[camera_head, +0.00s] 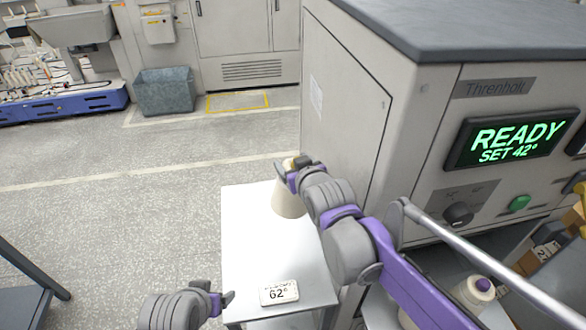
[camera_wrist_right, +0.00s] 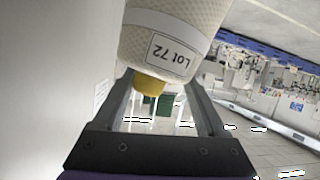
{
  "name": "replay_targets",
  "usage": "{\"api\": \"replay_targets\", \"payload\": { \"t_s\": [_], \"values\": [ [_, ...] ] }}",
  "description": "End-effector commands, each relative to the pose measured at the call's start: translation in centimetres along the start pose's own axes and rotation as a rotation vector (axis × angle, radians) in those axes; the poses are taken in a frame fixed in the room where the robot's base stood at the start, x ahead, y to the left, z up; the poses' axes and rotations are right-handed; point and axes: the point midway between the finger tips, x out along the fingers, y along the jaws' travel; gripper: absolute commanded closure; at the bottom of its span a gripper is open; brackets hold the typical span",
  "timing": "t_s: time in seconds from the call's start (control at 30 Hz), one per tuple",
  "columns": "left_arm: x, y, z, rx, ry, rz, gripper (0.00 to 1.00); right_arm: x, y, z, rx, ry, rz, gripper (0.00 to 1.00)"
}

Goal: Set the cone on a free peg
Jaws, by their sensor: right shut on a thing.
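A cream cone (camera_head: 288,204) with a yellow tip is over the white side table, beside the machine. My right gripper (camera_head: 291,168) is shut on it near its tip. In the right wrist view the cone (camera_wrist_right: 165,45) carries a "Lot 72" label and its yellow tip lies between the fingers. I cannot tell whether its base touches the table. My left gripper (camera_head: 225,299) is at the table's near left edge; its jaw opening cannot be made out. Another cone (camera_head: 474,291) with a purple tip stands at the lower right, partly behind my right arm. No free peg is clearly visible.
The white table (camera_head: 248,245) is mostly bare, with a "62°" card (camera_head: 279,294) near its front. The machine (camera_head: 350,110) with a "READY SET 42°" display (camera_head: 512,138) rises at right. A grey bin (camera_head: 164,91) stands far back; open floor lies left.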

Motion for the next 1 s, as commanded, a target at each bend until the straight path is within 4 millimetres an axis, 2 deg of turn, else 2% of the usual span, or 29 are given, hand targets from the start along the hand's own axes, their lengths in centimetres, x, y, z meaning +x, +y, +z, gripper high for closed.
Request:
{"api": "replay_targets", "payload": {
  "t_s": [0.1, 1.0],
  "values": [
    [-0.4, 0.0, -0.9, 0.0, 0.012, 0.0, 0.23, -0.6, 0.2, -1.6, -0.001, 0.004, 0.0, 1.0],
    [-0.2, 0.0, -0.5, 0.0, 0.006, 0.0, 0.23, -4.5, 1.2, -10.9, -0.001, 0.0, 0.0, 1.0]
  ]
}}
